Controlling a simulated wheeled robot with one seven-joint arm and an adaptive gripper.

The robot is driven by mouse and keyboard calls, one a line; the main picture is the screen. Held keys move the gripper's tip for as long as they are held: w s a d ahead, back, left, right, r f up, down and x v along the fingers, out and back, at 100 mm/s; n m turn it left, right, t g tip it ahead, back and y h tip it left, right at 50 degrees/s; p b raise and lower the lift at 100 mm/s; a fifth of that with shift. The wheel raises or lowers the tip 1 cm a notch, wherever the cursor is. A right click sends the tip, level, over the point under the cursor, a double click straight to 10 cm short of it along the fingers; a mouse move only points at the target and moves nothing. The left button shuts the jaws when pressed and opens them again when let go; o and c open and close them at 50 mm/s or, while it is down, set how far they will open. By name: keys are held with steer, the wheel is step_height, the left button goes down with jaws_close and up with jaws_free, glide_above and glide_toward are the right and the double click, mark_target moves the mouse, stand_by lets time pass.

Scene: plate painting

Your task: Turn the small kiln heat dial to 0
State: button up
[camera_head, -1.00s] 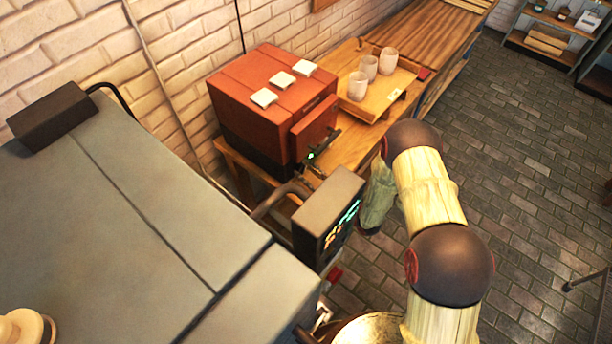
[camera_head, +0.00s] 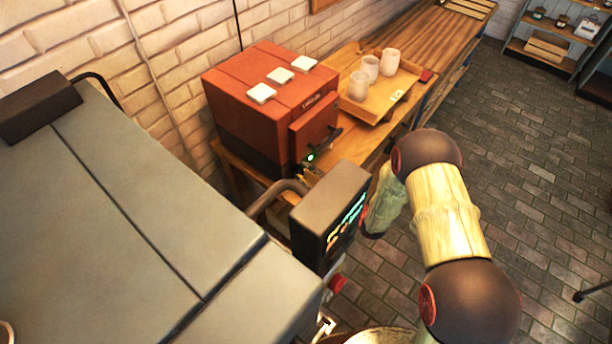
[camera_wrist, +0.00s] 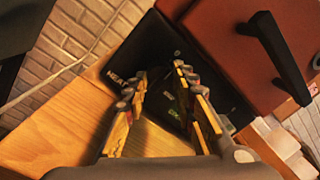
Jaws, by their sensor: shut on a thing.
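The small kiln (camera_head: 245,95) is a red box with a dark base on a wooden bench. In the wrist view its red body (camera_wrist: 228,32) fills the upper right. Its dark control panel (camera_wrist: 160,42) carries the word HEAT and small green marks. My gripper (camera_wrist: 161,76) is at this panel, its two fingers on either side of the dial area. It is shut on the heat dial, which is hard to make out against the dark panel. The dial's setting cannot be read. In the head view my gripper is hidden behind a dark display box.
A large grey kiln (camera_head: 130,210) and its display box (camera_head: 330,210) stand in the foreground. A tray (camera_head: 373,106) with three pale cups stands right of the small kiln. White tiles (camera_head: 279,75) lie on top of it. The brick floor at right is clear.

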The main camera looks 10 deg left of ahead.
stand_by(0.4)
steer(key=o, duration=1.2)
steer(key=shift+c, duration=0.2)
steer(key=shift+d, duration=0.1)
steer(key=v, duration=1.1)
steer(key=shift+s+d, duration=0.25)
steer(key=shift+d, duration=0.05)
